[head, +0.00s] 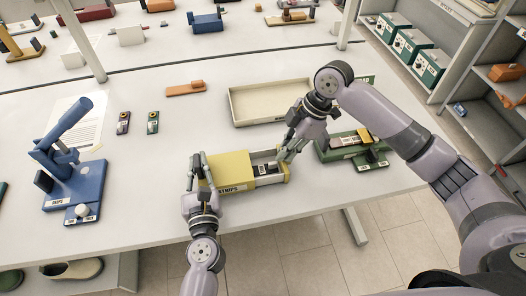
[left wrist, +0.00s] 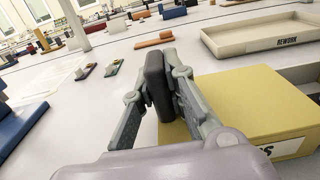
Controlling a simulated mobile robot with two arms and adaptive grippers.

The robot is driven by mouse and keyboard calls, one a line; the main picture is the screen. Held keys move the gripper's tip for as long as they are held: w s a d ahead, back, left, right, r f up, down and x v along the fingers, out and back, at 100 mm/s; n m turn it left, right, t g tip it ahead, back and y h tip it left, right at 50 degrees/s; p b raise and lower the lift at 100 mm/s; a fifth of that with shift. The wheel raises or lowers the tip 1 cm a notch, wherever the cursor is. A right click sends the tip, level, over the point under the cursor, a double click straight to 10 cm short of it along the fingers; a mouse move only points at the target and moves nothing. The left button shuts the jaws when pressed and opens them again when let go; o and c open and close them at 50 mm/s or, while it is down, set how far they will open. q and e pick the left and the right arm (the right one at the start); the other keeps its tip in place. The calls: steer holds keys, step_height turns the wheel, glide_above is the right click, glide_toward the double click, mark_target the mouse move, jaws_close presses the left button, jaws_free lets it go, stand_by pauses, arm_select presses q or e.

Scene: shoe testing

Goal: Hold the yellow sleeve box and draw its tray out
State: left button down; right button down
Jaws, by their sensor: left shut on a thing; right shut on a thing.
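The yellow sleeve box (head: 231,169) lies near the front edge of the table, with a label on its front side. Its tray (head: 270,180) sticks partly out of the sleeve's right end, and dark contents show in it. My left gripper (head: 197,168) is shut on the yellow sleeve at its left end. In the left wrist view the fingers (left wrist: 172,85) stand at the sleeve (left wrist: 240,100); the exact grip is partly hidden. My right gripper (head: 287,153) is shut on the tray at its right end.
A beige tray (head: 236,108) marked REWORK lies behind the box. A green device (head: 372,160) stands close on the right, beside my right arm. A blue device (head: 84,184) stands at the left. Free table lies between it and the box.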

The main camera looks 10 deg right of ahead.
arm_select(q)
steer(key=shift+a, duration=0.1)
arm_select(e)
steer(key=d, duration=0.3)
steer(key=shift+a, duration=0.1)
steer(key=c, duration=1.6)
jaws_free()
steer(key=v, duration=1.2)
